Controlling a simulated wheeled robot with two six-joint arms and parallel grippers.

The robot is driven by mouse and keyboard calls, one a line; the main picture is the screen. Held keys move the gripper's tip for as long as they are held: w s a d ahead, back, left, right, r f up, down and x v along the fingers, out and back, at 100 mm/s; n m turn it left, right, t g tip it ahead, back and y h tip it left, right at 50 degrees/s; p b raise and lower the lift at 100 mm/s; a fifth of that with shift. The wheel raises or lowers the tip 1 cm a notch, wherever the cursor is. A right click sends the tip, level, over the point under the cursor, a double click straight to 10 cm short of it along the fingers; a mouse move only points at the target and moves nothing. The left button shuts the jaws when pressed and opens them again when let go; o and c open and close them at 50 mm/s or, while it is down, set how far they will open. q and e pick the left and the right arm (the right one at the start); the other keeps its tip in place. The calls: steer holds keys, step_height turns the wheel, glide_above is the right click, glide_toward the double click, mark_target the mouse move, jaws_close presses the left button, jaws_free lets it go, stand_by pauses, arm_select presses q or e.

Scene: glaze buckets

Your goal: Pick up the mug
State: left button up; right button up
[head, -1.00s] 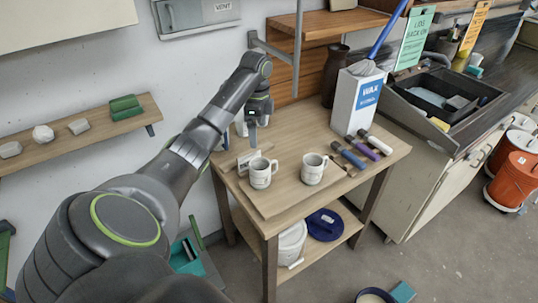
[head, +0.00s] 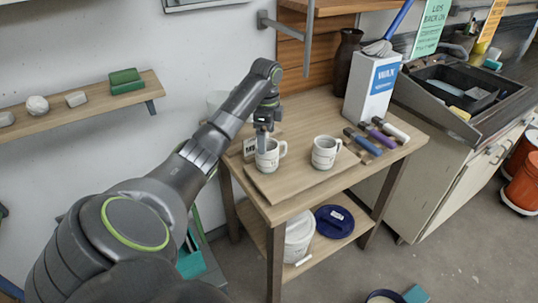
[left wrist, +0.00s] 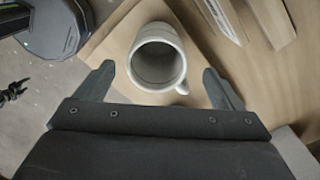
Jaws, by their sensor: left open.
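Two white mugs stand upright on a wooden board on the small wooden table. The left mug (head: 268,160) is directly below my left gripper (head: 263,130) in the head view. The right mug (head: 325,152) stands a short way to its right. In the left wrist view the mug (left wrist: 157,58) lies ahead of the two spread fingers of my left gripper (left wrist: 160,85), its rim facing the camera and its handle at lower right. The gripper is open and empty, apart from the mug as far as I can see. My right gripper is not in view.
A white WAX box (head: 372,88) and a dark vase (head: 347,60) stand behind. The lower shelf holds a white bucket (head: 298,240).

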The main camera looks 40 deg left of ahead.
mark_target(268, 150)
arm_select(q)
steer(key=f, duration=0.5)
steer(key=shift+d+f+p, duration=0.2)
steer(key=shift+d+p, duration=0.2)
steer(key=shift+f, duration=0.6)
steer(key=c, duration=1.3)
